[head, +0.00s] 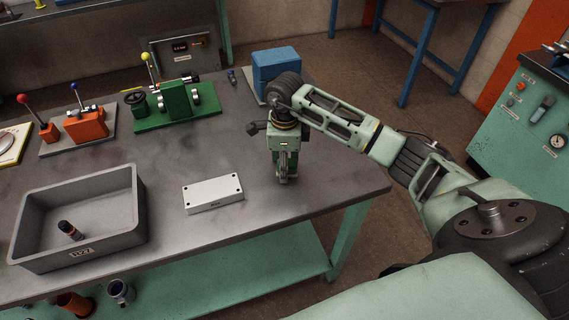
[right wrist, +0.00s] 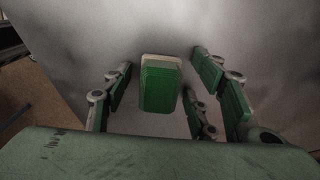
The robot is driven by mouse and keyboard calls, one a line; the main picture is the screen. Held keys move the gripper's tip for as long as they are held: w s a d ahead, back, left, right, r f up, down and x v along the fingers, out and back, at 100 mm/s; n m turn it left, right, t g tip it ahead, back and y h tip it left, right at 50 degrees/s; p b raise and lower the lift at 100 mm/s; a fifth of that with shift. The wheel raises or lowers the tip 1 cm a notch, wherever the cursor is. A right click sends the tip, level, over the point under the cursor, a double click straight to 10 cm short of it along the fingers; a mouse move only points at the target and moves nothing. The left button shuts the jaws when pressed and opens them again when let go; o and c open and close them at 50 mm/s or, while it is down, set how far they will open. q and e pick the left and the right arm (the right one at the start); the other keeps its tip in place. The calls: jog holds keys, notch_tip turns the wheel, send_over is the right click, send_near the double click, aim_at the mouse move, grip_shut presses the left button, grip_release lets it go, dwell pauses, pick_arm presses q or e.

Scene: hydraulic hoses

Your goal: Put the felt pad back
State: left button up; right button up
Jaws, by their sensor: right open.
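A green block with a cream layer along its far edge, which looks like the felt pad (right wrist: 159,88), shows in the right wrist view over the grey tabletop. My right gripper (right wrist: 163,78) is open, with its fingers on both sides of the block. Gaps show between the fingers and the block. In the head view my right gripper (head: 285,178) points down at the right part of the table, and the block cannot be made out there. My left gripper is not in view.
A white box (head: 212,193) lies left of my right gripper on the table (head: 262,218). A grey bin (head: 130,222) holding a small dark cylinder (head: 70,230) is further left. A blue box (head: 262,68) and a green lever fixture (head: 175,100) stand behind. The table's right edge is close.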

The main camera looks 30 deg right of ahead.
jog(key=shift+r, duration=0.25)
jog(key=shift+w+r, duration=0.1)
jog(key=shift+r, duration=0.25)
notch_tip(320, 180, up, 11)
jog(key=b, duration=0.2)
jog(key=shift+b, duration=0.4)
